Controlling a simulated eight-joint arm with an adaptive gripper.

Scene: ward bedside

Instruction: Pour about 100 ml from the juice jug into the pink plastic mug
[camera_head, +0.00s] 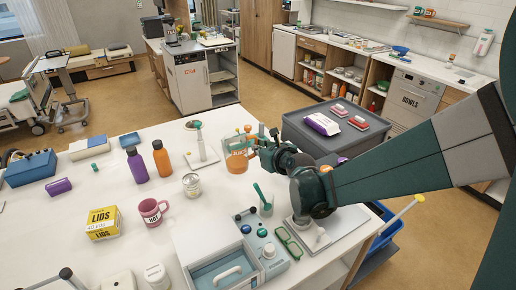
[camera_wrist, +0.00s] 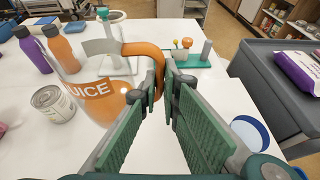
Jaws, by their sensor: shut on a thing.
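The juice jug (camera_head: 237,165) is clear with an orange band, near the far edge of the white table. In the wrist view the jug (camera_wrist: 88,88) fills the left side, with a JUICE label and an orange handle. My gripper (camera_head: 256,146) comes from the right and is shut on the handle; its green fingers (camera_wrist: 162,88) lie on either side of it. I cannot tell whether the jug's base touches the table. The pink plastic mug (camera_head: 151,212) stands upright at the table's middle left, apart from the jug. Its inside is hard to see.
A can (camera_head: 191,185), a purple bottle (camera_head: 137,165) and an orange bottle (camera_head: 161,158) stand between or near jug and mug. A yellow LIDS box (camera_head: 102,223) is left of the mug. A grey cart (camera_head: 300,125) stands beyond the table. Bare tabletop lies around the mug.

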